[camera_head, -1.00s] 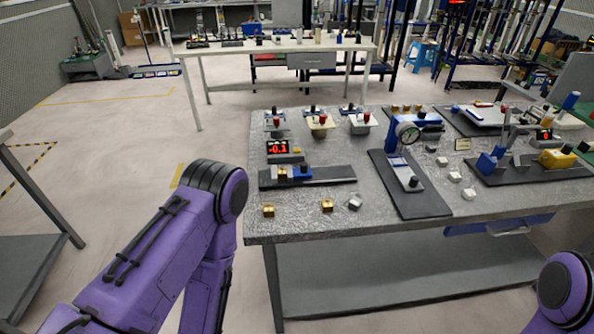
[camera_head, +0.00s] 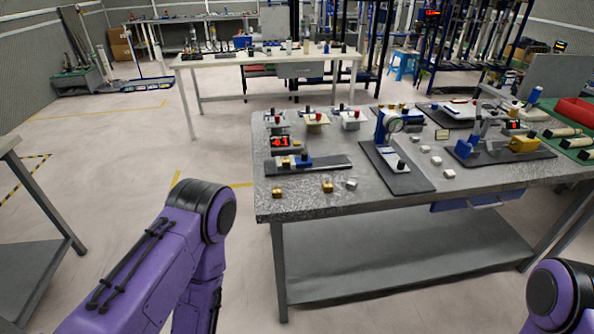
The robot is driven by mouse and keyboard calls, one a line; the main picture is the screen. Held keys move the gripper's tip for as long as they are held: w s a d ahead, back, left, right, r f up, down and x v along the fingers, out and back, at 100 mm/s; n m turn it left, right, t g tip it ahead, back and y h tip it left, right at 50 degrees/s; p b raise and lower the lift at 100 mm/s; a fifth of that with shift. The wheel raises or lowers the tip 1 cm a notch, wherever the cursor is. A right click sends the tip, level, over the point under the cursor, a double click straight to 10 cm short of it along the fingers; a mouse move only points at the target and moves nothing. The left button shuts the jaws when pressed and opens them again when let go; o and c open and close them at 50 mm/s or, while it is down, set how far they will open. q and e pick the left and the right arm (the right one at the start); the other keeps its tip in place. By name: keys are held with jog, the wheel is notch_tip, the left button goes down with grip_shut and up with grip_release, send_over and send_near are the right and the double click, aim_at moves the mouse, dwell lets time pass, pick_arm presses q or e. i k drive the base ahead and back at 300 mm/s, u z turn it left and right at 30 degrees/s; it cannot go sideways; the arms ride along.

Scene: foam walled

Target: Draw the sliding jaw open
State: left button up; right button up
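On the metal workbench (camera_head: 300,205), a low fixture with a small blue block (camera_head: 306,161) and a gold piece sits on a long dark base at the left, beside a red-lit display (camera_head: 279,141). Another fixture with a blue block (camera_head: 464,148) and a yellow block (camera_head: 524,144) stands on a dark base at the right. I cannot tell for sure which one has the sliding jaw, or whether a jaw is open. Only purple links of my arms show, at the lower left and lower right corner. Both grippers are out of view.
A dial gauge stand (camera_head: 384,130) stands mid-bench. Small gold blocks (camera_head: 327,187) and silver blocks lie near the front edge. A red bin (camera_head: 575,112) is at the far right. A grey table (camera_head: 30,210) stands at the left, with open floor between it and the workbench.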

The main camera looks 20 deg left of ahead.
aim_at(306, 161)
jog(key=z, duration=0.05)
jog(key=k, duration=0.65)
jog(key=u, duration=0.85)
jog(key=i, duration=1.45)
jog(key=z, duration=0.75)
